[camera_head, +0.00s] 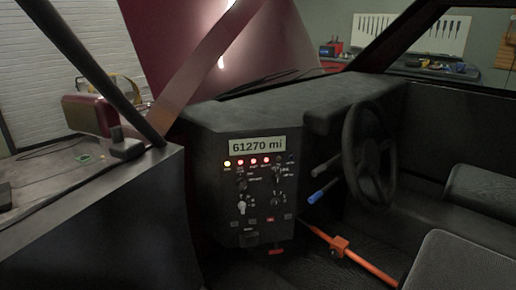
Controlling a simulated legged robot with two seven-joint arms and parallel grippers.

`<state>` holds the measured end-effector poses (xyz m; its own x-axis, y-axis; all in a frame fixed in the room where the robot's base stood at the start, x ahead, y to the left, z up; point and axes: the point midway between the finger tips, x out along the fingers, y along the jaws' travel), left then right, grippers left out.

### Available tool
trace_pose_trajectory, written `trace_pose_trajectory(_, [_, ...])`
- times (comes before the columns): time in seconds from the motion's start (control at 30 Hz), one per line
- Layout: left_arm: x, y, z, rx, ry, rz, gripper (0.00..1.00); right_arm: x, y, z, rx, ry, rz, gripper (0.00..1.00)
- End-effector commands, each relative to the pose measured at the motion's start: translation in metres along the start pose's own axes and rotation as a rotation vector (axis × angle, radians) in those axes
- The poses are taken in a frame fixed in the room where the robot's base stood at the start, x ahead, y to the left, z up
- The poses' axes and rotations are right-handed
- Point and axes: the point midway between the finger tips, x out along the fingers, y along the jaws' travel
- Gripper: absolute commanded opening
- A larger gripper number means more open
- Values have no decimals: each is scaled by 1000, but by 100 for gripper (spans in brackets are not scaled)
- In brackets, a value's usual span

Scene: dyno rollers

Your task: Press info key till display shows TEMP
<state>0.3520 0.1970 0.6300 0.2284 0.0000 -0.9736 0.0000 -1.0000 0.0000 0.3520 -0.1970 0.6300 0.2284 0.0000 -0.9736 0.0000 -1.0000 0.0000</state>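The display (257,145) sits at the top of a black dashboard console and reads "61270 mi". Below it is a row of small lamps (253,161), one yellow and several red. The console face (226,205) carries several knobs, toggle switches and small keys. Their labels are too small to read, so I cannot tell which one is the info key. A stalk with a blue end (322,193) sticks out to the right of the console, below a grey stalk. Neither my left nor my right gripper is in view.
A black steering wheel (369,155) stands right of the console, with dark seats (468,262) at the right. An orange bar (365,262) runs low across the floor. A dark diagonal frame bar (88,65) and a dark side panel (115,222) border the left.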

Motion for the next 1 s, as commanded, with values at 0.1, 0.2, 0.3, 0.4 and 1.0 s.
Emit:
trace_pose_trajectory(0.1, [0,0,0,0,0,0,36,0,0,0,0,0,0,31])
trace_pose_trajectory(0.2, [0,0,0,0,0,0,36,0,0,0,0,0,0,31])
trace_pose_trajectory(0.3, [0,0,0,0,0,0,36,0,0,0,0,0,0,31])
trace_pose_trajectory(0.4, [0,0,0,0,0,0,36,0,0,0,0,0,0,31])
trace_pose_trajectory(1.0, [0,0,0,0,0,0,36,0,0,0,0,0,0,0])
